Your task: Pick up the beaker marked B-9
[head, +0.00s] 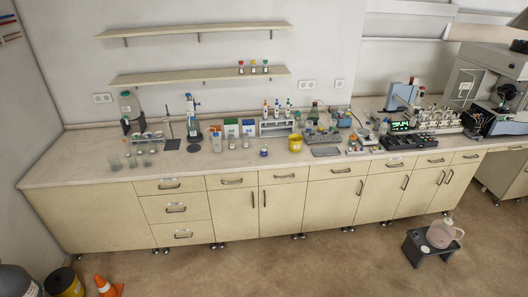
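Several small clear glass beakers stand together toward the left end of the long bench (85,178), in front of a rack. One beaker (114,162) is at the left of the group, another (131,161) is in the middle, and one (147,160) is at the right. Their markings are too small to read, so I cannot tell which is B-9. My gripper is not in view.
A large bottle (130,106) stands behind the beakers. A dark stand (170,142) and a blue-topped instrument (192,122) are to their right. A yellow container (295,142) and crowded equipment fill the bench further right. The bench's front left is clear. A shelf (200,76) hangs above.

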